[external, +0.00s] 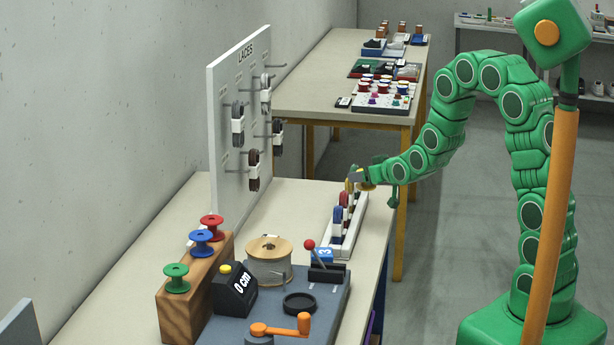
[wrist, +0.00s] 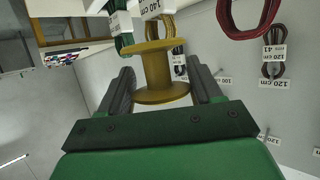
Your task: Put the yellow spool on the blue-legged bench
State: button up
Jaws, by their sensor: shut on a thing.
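My gripper (external: 358,177) is shut on the yellow spool (wrist: 158,72).
The white rack (external: 350,235) holds several lace bundles. A LACES board (external: 228,140) stands along the left. Red, blue and green spools sit on a wooden block (external: 192,300). A winder base (external: 325,315) fills the front. The yellow-legged bench (external: 300,92) stands behind.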

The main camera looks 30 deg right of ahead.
jog(key=s+a+r+n+g+y, duration=0.1)
jog(key=s+a+r+n+y, duration=0.1)
jog(key=a, duration=0.8)
jog(key=s+a+r+n+y, duration=0.2)
jog(key=s+a+r, duration=0.1)
jog(key=a, duration=0.7)
jog(key=s+a+r+n+g+y, duration=0.1)
jog(key=s+a+r+y, duration=0.1)
jog(key=a, duration=0.8)
jog(key=s+a+r+n+g+y, duration=0.2)
jog(key=s+a+r, duration=0.1)
jog(key=s+a, duration=0.7)
jog(key=s+a+r+n+g+y, duration=0.1)
jog(key=s+a+r+n+y, duration=0.1)
jog(key=s+a, duration=0.8)
notch_tip(320, 180, up, 2)
jog(key=shift+a+n+g, duration=0.4)
jog(key=shift+a+n, duration=0.4)
jog(key=shift+a, duration=0.4)
jog(key=shift+w, duration=0.15)
